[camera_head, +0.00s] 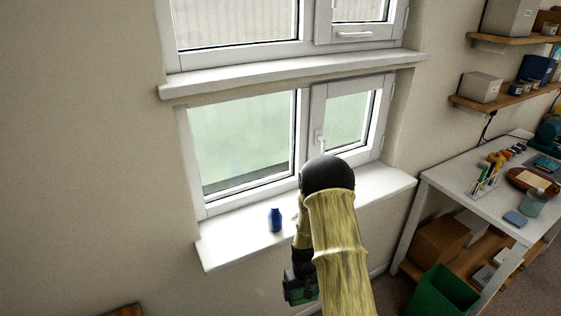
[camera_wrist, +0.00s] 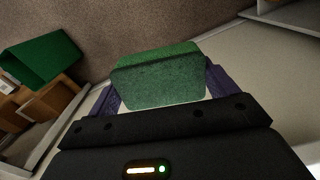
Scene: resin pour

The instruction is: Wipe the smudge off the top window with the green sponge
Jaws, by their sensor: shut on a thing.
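The green sponge (camera_wrist: 160,78) is held between the purple fingers of my gripper (camera_wrist: 165,88) in the wrist view. In the head view my gripper (camera_head: 300,287) hangs low in front of the wall, below the lower sill, and the sponge there is hard to tell apart from it. The top window (camera_head: 240,22) is cut off by the upper edge of the head view. I cannot make out a smudge on the part of its glass that shows. My gripper is well below this window.
The lower window (camera_head: 243,138) has a sill (camera_head: 240,240) with a blue bottle (camera_head: 275,219) on it, close to my arm. A white table (camera_head: 470,185) with several items stands at right, a green bin (camera_head: 440,293) beneath. Shelves (camera_head: 515,97) hang on the right wall. The left wall is clear.

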